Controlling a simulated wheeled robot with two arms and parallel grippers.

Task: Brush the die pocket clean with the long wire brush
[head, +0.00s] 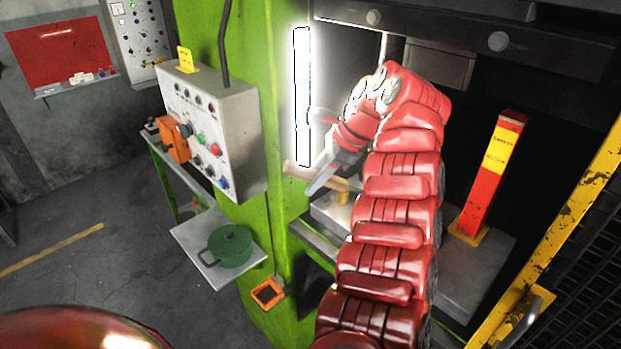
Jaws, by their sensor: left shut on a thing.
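My left gripper (328,180) reaches into the press opening from the front and is shut on a wooden handle (297,170), which I take to be the wire brush. The handle's end sticks out to the left of the fingers. The bristles are not visible. A grey block (325,212), possibly the lower die, shows just below and behind the gripper. My red arm covers much of it, and I cannot see the die pocket or whether the brush touches it. My right gripper is not in view.
The green press column (262,60) stands close left of the gripper, with a bright light strip (302,95) on it. A red and yellow safety post (490,175) stands to the right. A control box (212,125), a green pot (230,246) on a shelf and a yellow guard frame (560,230) flank the opening.

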